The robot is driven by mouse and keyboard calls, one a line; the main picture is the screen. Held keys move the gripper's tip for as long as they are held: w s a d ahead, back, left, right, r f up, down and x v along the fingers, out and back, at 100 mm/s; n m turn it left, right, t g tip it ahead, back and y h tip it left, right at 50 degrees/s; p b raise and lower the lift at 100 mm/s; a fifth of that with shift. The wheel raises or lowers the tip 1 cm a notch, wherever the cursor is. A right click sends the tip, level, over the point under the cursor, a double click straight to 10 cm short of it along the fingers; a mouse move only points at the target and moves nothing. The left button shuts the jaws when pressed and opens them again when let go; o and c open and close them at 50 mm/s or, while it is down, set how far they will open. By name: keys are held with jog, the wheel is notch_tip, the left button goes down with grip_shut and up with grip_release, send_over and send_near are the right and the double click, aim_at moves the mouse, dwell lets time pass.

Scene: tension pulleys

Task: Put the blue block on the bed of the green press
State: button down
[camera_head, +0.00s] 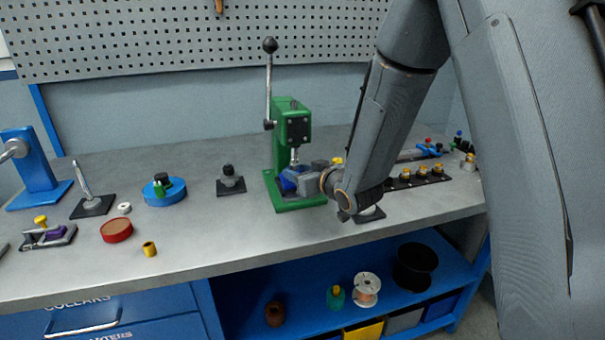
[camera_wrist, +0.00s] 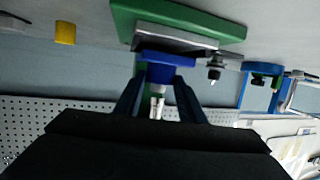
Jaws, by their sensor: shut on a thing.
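The green press (camera_head: 293,127) stands upright on the bench, with a long lever with a black ball knob at its left. Its green base (camera_head: 293,205) shows in front, and in the wrist view its grey bed plate (camera_wrist: 172,39) lies on the green foot. My gripper (camera_head: 300,178) is at the press, under its ram, shut on the blue block (camera_head: 287,183). In the wrist view the blue block (camera_wrist: 165,59) sits between my fingertips, right at the bed plate. I cannot tell whether it touches the plate. My fingers hide part of the block.
Left of the press are a small black-based fixture (camera_head: 230,181), a blue round stand (camera_head: 165,190), a red disc (camera_head: 117,230) and a yellow bushing (camera_head: 150,249). A black strip with yellow knobs (camera_head: 415,178) lies to the right. The bench front before the press is clear.

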jog(key=shift+s+d+f, duration=0.1)
jog(key=shift+s+f, duration=0.1)
jog(key=shift+f, duration=0.4)
jog(key=c, duration=1.5)
grip_release()
jog(key=shift+f, duration=0.1)
jog(key=o, duration=0.3)
jog(key=shift+w, duration=0.1)
jog(key=shift+o, duration=0.2)
jog(key=shift+r, duration=0.25)
jog(key=b+v, duration=0.1)
jog(key=v, duration=1.1)
jog(key=shift+r, duration=0.2)
